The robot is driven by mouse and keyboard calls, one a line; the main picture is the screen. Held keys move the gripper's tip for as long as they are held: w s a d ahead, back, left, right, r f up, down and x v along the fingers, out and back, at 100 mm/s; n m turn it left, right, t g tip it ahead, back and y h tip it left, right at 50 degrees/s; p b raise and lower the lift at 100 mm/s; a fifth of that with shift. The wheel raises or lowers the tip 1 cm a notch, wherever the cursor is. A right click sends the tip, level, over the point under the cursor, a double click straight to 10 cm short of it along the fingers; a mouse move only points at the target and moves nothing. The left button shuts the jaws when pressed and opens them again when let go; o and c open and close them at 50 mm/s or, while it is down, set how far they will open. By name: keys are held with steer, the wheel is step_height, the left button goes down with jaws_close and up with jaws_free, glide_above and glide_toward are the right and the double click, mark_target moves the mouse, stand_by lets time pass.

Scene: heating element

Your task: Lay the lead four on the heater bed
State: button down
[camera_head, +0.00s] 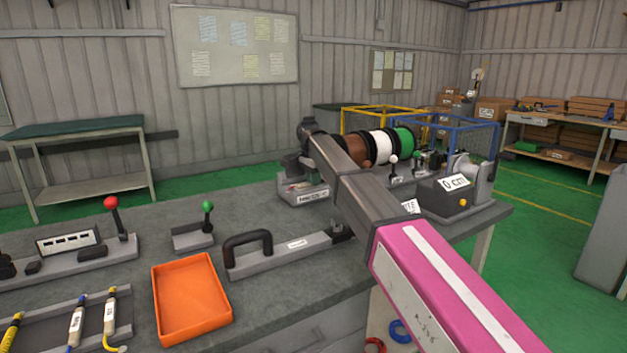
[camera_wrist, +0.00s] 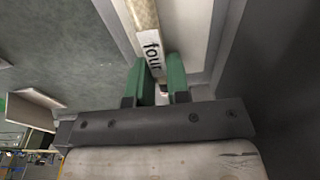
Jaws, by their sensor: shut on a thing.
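In the wrist view my gripper (camera_wrist: 163,75) has its two green fingers closed on lead four (camera_wrist: 145,18), a pale rod with a white label reading "four". The lead runs up and away from the fingers, over or along a pale, raised-edged piece; I cannot tell whether it touches it. In the head view my arm reaches across the bench, and its fingers and the lead are hidden. Several other leads (camera_head: 110,315) lie on a grey rack (camera_head: 48,320) at the lower left. I cannot tell for sure which fixture is the heater bed.
The grey bench (camera_head: 265,290) holds an orange tray (camera_head: 190,297), a red-knobbed lever unit (camera_head: 75,255), a green-knobbed lever (camera_head: 193,235) and a black-handled bar (camera_head: 285,255). Wire spools (camera_head: 375,147) and a "0 cm" device (camera_head: 450,193) stand to the right.

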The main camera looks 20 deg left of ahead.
steer(key=c, duration=1.1)
jaws_free()
step_height(320, 180, up, 12)
steer(key=s, duration=0.1)
steer(key=shift+a, duration=0.4)
